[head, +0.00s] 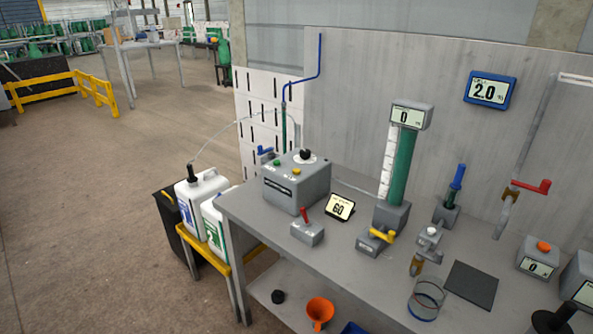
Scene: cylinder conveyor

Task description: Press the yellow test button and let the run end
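A grey control box (290,190) stands at the left end of the workbench. On its top face are a small yellow button (296,171), a green button (277,163) to its left, and a black knob (305,154) on a white dial behind. The labels by the buttons are too small to read. Nothing touches the yellow button. A green column (403,165) stands right of the box, with a display (411,117) on top reading 0. Neither of my grippers is in view.
Near the box are a red-lever switch (308,232) and a small display reading 60 (341,207). A yellow-handled valve (377,240) and clear cylinder (426,299) sit farther right. A blue-framed wall display (490,90) reads 2.0. White jugs (202,194) stand left of the bench (365,278).

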